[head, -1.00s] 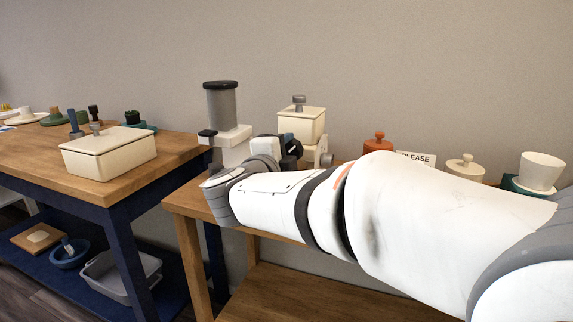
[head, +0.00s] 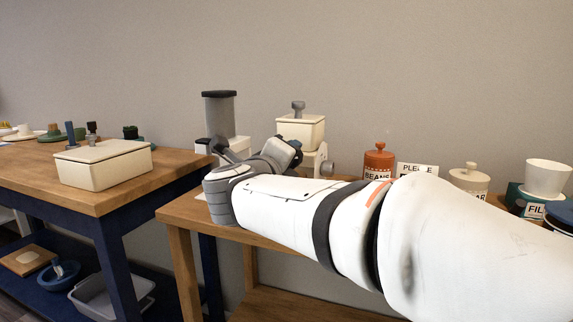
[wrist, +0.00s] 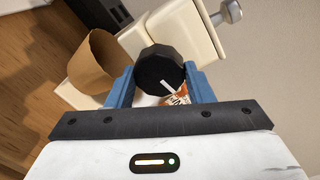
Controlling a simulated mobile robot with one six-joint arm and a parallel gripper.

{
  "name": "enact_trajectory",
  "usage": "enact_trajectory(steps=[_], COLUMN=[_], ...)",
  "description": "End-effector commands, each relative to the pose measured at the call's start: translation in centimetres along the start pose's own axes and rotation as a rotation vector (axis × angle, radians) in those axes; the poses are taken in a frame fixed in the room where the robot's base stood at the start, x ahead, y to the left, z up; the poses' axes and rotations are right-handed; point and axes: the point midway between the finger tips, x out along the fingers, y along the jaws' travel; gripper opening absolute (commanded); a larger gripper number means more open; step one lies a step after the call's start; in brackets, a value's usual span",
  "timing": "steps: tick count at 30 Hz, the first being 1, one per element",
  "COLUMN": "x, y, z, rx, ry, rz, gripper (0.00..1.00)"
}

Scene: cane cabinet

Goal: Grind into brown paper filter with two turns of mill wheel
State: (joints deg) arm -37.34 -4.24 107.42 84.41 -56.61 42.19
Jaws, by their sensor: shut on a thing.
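The mill (head: 303,133) is a cream box with a grey knob on top, standing behind my wrist on the wooden table. In the wrist view its cream body (wrist: 185,32) shows with a black round wheel (wrist: 158,70) bearing a white mark. My gripper (wrist: 160,82) has its blue fingers on both sides of this wheel and is shut on it. The white mark points to the lower right in that view. The brown paper filter (wrist: 101,62) stands open left of the wheel, apart from the fingers. My arm hides the filter in the head view.
A grey cylinder on a white base (head: 220,115) stands left of the mill. An orange beans jar (head: 378,163), a sign (head: 416,169), a cream jar (head: 469,178) and a white cup (head: 546,178) stand to the right. A cream lidded box (head: 103,166) sits on the left table.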

Motion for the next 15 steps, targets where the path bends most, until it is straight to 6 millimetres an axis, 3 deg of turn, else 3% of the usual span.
enact_trajectory(steps=[13, 14, 15], x=[0.02, 0.03, 0.03], y=[0.05, 0.05, 0.05], z=[-0.04, -0.05, -0.05], rx=[0.010, 0.010, 0.009], ry=[0.001, 0.001, 0.001], rz=[0.001, 0.001, 0.001], gripper=[0.24, 0.48, 0.51])
